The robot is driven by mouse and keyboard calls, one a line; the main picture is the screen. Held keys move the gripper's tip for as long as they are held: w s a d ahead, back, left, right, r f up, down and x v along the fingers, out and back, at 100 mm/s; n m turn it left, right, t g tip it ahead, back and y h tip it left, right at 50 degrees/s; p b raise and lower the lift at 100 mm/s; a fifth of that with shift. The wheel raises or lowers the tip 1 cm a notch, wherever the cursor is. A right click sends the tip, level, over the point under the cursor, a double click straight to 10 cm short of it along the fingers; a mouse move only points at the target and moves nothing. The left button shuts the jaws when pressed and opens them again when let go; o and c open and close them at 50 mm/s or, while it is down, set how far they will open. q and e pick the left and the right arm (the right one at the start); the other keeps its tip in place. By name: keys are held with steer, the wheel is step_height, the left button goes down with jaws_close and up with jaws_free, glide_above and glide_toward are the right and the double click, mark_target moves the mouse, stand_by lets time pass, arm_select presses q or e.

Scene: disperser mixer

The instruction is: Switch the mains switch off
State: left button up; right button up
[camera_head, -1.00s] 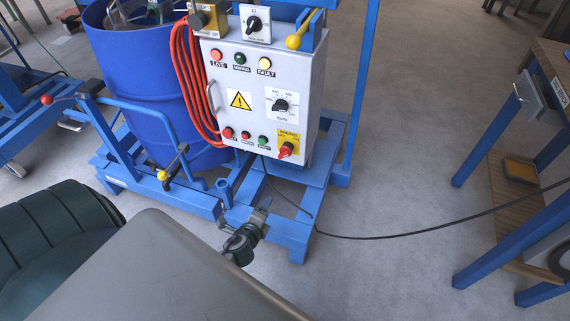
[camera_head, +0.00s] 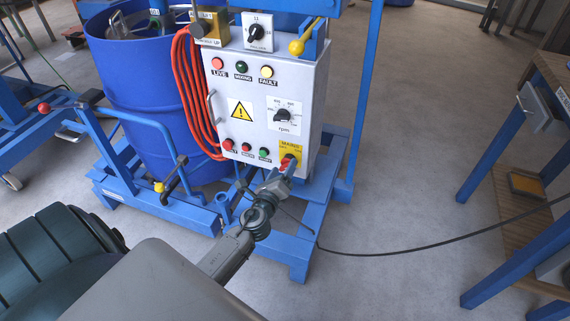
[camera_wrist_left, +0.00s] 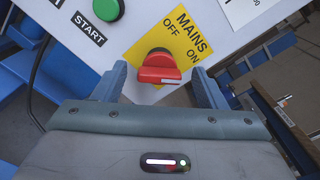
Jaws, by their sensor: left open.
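The mains switch is a red rotary knob on a yellow MAINS plate (camera_wrist_left: 180,38) at the lower right of the grey control panel (camera_head: 262,85). In the left wrist view the red knob (camera_wrist_left: 158,68) has its handle lying roughly crosswise, with a white mark towards the ON side. My left gripper (camera_head: 285,168) is at the switch; its two blue fingers (camera_wrist_left: 162,85) stand open on either side of the knob, with visible gaps. In the head view the gripper partly hides the knob. My right gripper is not in view.
A green START button (camera_wrist_left: 108,9) is left of the switch. A blue drum (camera_head: 135,90) and orange hose (camera_head: 190,95) stand left of the panel. A black cable (camera_head: 400,252) crosses the floor. A workbench (camera_head: 550,110) is at the right.

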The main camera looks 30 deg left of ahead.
arm_select(q)
steer(key=shift+x, duration=1.25)
steer(key=c, duration=1)
